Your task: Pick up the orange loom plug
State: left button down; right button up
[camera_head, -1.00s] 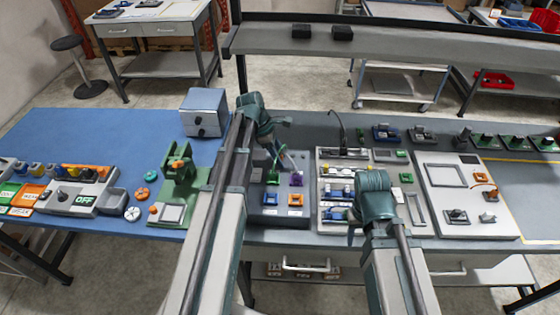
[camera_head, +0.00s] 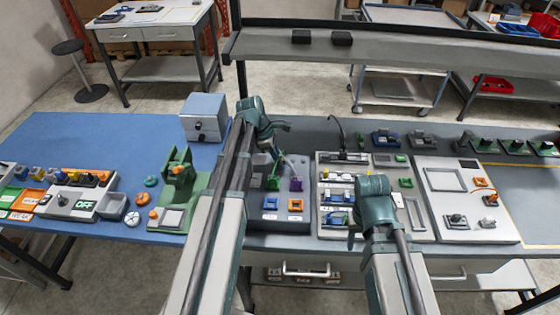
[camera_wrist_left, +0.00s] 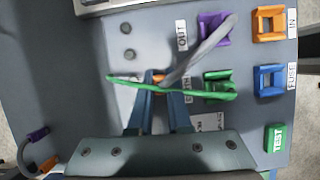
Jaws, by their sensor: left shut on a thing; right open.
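My left gripper (camera_head: 268,150) is over the back of the grey socket panel. In the left wrist view its fingertips (camera_wrist_left: 159,82) are shut on a small orange plug (camera_wrist_left: 158,76), mostly hidden between them. A green lead runs past the fingertips to a green plug (camera_wrist_left: 218,84) at the panel. A grey lead runs from there to a purple plug (camera_wrist_left: 214,28). Orange (camera_wrist_left: 270,22) and blue (camera_wrist_left: 269,80) sockets sit beside them. My right gripper (camera_head: 355,230) is low over the white fixture board, with its fingers largely hidden by its wrist.
A blue-grey box (camera_head: 205,117) and a green stand (camera_head: 180,180) are left of my left arm. The white fixture board (camera_head: 330,230) is right of the panel. Purple and orange connectors (camera_wrist_left: 40,137) lie at the lower left of the wrist view.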

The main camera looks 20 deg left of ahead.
pick_arm(q)
notch_tip(320, 180, up, 2)
jog(key=shift+p, duration=0.9)
notch_tip(320, 180, up, 2)
jog(key=shift+p, duration=1)
jog(key=s+d, duration=0.2)
jog(key=s, duration=0.3)
jog(key=s+d, duration=0.2)
jog(key=s, duration=0.3)
jog(key=s+d, duration=0.1)
jog(key=s, duration=0.4)
jog(key=shift+d+r+p, duration=0.35)
jog(key=shift+d, duration=0.05)
jog(key=c, duration=1.4)
grip_release()
grip_shut()
jog(key=shift+n, duration=0.3)
jog(key=d, duration=0.1)
jog(key=w+d, duration=0.1)
jog(key=w+d+r+p, duration=0.1)
jog(key=d, duration=0.1)
jog(key=shift+f+b, duration=1.8)
jog(key=shift+b, duration=0.05)
